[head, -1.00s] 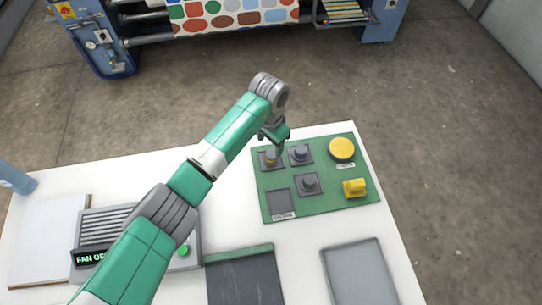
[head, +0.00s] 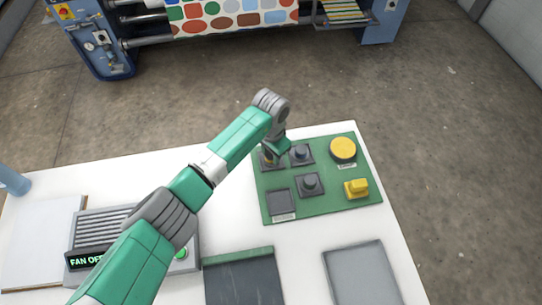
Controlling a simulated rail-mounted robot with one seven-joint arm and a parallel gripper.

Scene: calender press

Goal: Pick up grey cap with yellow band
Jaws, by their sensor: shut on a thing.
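The grey cap with the yellow band (head: 268,160) sits at the back left socket of the green panel (head: 330,203); only a sliver of it shows. My gripper (head: 272,155) is down over this cap, shut on it, and the jaws are mostly hidden by my wrist. I cannot tell whether the cap is lifted off its socket. A similar cap with a bluish top (head: 300,152) stands just right of my gripper. Another grey cap (head: 310,182) stands in front of that one.
The panel also bears a round yellow button (head: 343,149), a yellow block (head: 356,188) and an empty dark square pad (head: 279,200). A grey tray (head: 360,275), a dark slate-like board (head: 243,280) and a fan box (head: 95,255) lie nearer on the white table.

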